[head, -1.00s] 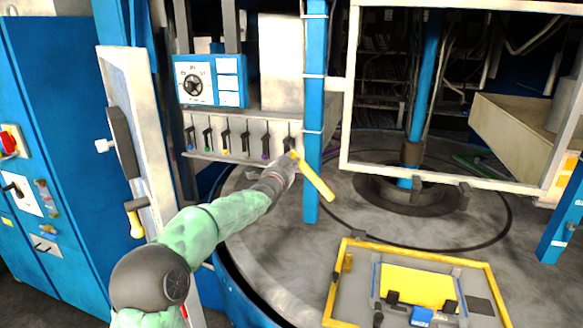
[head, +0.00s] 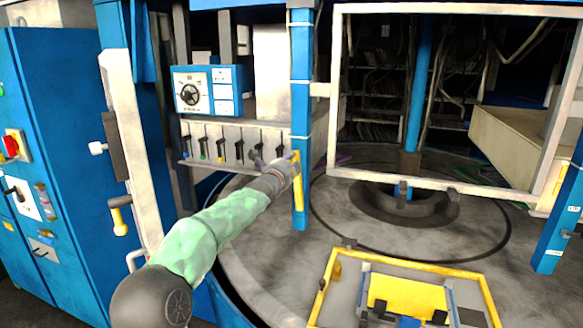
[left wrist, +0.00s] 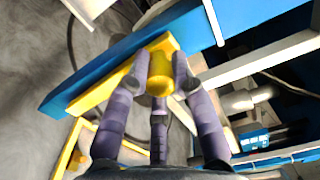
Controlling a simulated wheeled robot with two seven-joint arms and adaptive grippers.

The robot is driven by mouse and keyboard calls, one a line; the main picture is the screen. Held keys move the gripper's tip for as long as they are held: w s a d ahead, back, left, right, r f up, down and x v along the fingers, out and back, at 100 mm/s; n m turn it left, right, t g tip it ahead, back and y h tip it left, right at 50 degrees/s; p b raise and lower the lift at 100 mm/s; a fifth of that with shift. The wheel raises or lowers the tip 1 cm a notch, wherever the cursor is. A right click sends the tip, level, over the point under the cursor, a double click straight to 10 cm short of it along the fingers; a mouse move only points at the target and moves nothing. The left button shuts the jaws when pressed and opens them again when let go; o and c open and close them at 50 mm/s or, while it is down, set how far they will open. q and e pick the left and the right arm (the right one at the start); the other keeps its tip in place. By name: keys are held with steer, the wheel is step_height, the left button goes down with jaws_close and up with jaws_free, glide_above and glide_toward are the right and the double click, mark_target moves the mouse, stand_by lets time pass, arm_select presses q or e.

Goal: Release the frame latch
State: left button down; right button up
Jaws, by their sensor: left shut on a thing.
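The white frame (head: 334,105) stands at the right of the blue post (head: 301,75) in the head view. The latch is a yellow lever (head: 298,184) on that post, and it now lies nearly upright along it. My left gripper (head: 289,167) is at the lever's upper part. In the left wrist view the fingers of my left gripper (left wrist: 160,82) are closed around a yellow knob (left wrist: 160,74), with a yellow bar (left wrist: 105,88) beside the blue post (left wrist: 75,80). The fingers partly hide the knob. My right gripper is not in view.
A row of small dark levers (head: 222,147) on a pale panel lies just left of my left gripper. A blue control box (head: 207,92) is above it. A yellow-edged tray (head: 341,268) lies low in front. The grey round floor (head: 400,232) is mostly clear.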

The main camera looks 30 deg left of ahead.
arm_select(q)
steer(key=shift+d, duration=0.1)
stand_by(0.4)
steer(key=c, duration=1.1)
jaws_free()
steer(key=shift+o, duration=0.3)
steer(key=shift+w+d, duration=0.1)
steer(key=shift+d, duration=0.05)
steer(key=v, duration=1.2)
steer(key=shift+f, duration=0.15)
